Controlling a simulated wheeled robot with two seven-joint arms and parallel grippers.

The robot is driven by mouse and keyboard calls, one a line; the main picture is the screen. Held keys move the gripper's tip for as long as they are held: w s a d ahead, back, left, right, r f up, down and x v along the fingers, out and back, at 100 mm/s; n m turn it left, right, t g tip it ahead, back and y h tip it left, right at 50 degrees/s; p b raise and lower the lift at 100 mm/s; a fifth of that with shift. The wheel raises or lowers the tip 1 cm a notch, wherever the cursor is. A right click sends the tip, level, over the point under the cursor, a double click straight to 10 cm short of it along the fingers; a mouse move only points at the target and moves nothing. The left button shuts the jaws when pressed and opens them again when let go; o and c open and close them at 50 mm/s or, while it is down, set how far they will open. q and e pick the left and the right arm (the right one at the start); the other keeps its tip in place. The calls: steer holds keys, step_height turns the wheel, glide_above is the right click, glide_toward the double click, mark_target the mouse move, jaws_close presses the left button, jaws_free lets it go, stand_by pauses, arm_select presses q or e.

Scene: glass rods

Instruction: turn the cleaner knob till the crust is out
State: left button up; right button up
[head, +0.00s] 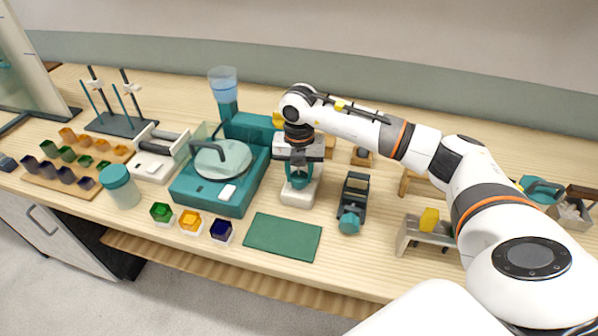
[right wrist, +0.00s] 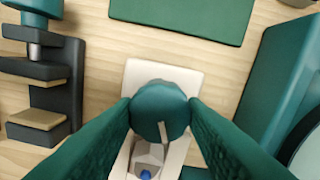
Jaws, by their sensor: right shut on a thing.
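The cleaner is a small white stand (head: 297,195) with a round teal knob on top (right wrist: 160,110). The knob has a pale pointer line that points down and slightly right in the right wrist view. My right gripper (head: 299,172) reaches down over the cleaner. In the right wrist view its green fingers (right wrist: 161,106) are shut on the knob, one on each side. Below the knob there, a pale grey faceted piece with a blue spot (right wrist: 147,162) shows on the white base. I cannot tell whether it is the crust. My left gripper is not in view.
A teal grinder with a round disc (head: 222,160) stands left of the cleaner. A dark clamp device (head: 351,200) stands close on the right. A green mat (head: 283,237) lies in front. Several coloured glass cubes (head: 190,221) sit front left. A small stand with a yellow block (head: 429,219) is farther right.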

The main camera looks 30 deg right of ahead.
steer(key=m, duration=0.5)
steer(key=shift+r+m, duration=0.2)
steer(key=shift+m, duration=0.1)
steer(key=m+p, duration=0.1)
steer(key=m, duration=0.3)
steer(key=shift+d+m, duration=0.1)
steer(key=shift+m, duration=0.2)
steer(key=m+p, duration=0.1)
steer(key=m, duration=0.3)
steer(key=m+p, duration=0.1)
steer(key=m, duration=0.3)
steer(key=shift+r+p, duration=0.1)
steer(key=shift+p, duration=0.25)
steer(key=m+p, duration=0.7)
steer(key=p, duration=0.7)
steer(key=shift+r+m, duration=0.1)
steer(key=shift+m, duration=0.2)
steer(key=shift+f+m+p, duration=0.2)
steer(key=shift+m+p, duration=0.2)
steer(key=shift+p, duration=0.2)
